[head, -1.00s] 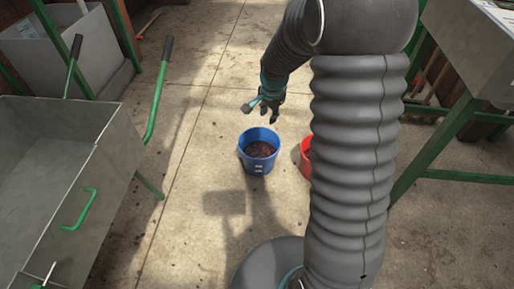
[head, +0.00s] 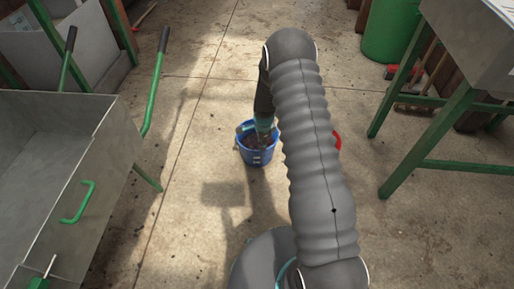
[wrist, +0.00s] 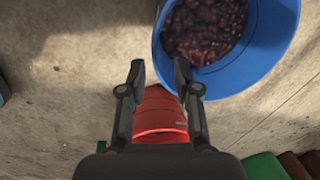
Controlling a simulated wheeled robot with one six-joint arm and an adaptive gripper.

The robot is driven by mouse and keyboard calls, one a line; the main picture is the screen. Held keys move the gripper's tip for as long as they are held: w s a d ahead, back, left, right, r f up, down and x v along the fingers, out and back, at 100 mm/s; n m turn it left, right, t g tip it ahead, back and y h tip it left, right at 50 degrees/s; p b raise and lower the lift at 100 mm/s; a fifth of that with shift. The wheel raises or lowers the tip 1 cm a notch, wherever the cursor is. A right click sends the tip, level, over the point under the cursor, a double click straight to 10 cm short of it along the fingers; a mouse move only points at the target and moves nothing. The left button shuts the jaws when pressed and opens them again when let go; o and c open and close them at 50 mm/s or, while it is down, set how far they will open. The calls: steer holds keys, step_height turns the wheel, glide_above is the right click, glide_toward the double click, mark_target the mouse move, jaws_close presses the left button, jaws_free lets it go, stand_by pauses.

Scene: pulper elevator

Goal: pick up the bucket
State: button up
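A blue bucket (head: 257,158) stands upright on the concrete floor, with dark red fruit-like pieces inside. In the wrist view the blue bucket (wrist: 262,72) fills the upper right. My gripper (wrist: 160,72) is open, with nothing visibly held. Its right fingertip overlaps the bucket's near rim in the picture, and its left fingertip is outside it; I cannot tell whether they touch. In the head view my gripper (head: 263,130) is low at the blue bucket, its fingers partly hidden. A red bucket (head: 337,140) is mostly hidden behind my arm; a red surface (wrist: 160,118) shows between my fingers in the wrist view.
A metal cart (head: 95,150) with green handles is at the left. A metal table with green legs (head: 440,125) stands at the right. A green bin (head: 390,32) is at the back right. The floor beyond the blue bucket is clear.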

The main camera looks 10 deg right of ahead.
mark_target(262, 153)
steer(key=f, duration=0.6)
steer(key=w+f, duration=0.1)
steer(key=f, duration=0.2)
steer(key=shift+d+f, duration=0.1)
jaws_close()
